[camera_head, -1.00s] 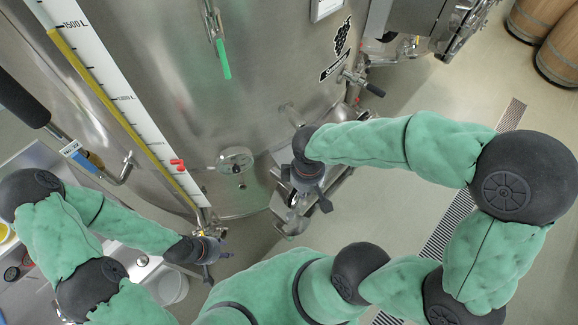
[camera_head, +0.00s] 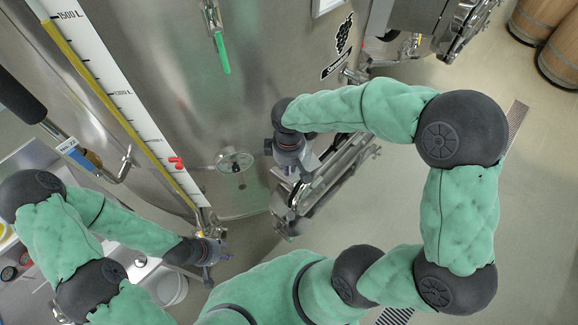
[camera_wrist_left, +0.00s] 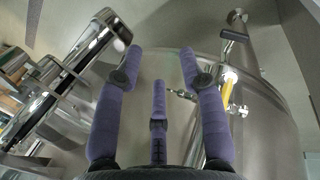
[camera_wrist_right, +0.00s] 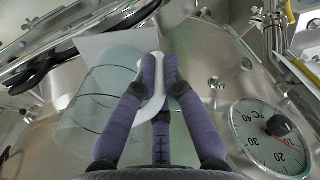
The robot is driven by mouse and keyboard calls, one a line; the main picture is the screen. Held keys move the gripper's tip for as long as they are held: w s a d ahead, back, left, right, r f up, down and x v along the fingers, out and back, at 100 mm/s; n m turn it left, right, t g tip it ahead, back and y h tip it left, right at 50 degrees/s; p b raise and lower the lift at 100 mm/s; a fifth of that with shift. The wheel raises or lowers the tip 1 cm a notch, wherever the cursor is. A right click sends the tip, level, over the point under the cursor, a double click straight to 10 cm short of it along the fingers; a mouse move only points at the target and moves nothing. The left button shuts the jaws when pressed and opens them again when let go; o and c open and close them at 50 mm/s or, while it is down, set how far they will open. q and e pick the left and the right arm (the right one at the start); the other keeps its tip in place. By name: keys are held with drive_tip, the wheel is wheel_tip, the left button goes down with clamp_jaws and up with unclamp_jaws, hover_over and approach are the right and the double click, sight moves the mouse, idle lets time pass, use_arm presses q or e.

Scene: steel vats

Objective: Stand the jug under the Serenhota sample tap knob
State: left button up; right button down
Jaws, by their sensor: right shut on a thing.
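The clear jug (camera_wrist_right: 100,85) with a white handle (camera_wrist_right: 152,100) shows in the right wrist view. My right gripper (camera_wrist_right: 164,65) is shut on that handle. In the head view, my right gripper (camera_head: 289,160) is in front of the steel vat, and I cannot make out the jug there. A metal tap fitting (camera_head: 355,75) below the grape label (camera_head: 338,62) is partly hidden by my right arm. The label's writing is too small to read surely. My left gripper (camera_wrist_left: 161,55) is open and empty; it also shows at lower left in the head view (camera_head: 210,252).
Steel equipment (camera_head: 320,185) stands right of my right gripper. A white bucket (camera_head: 168,288) is lower left.

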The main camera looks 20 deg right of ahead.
drive_tip(key=shift+f, duration=0.15)
drive_tip(key=c, duration=1.3)
unclamp_jaws()
drive_tip(key=shift+c, duration=0.2)
drive_tip(key=shift+r, duration=0.2)
wheel_tip(320, 180, up, 12)
drive_tip(key=shift+b, duration=0.7)
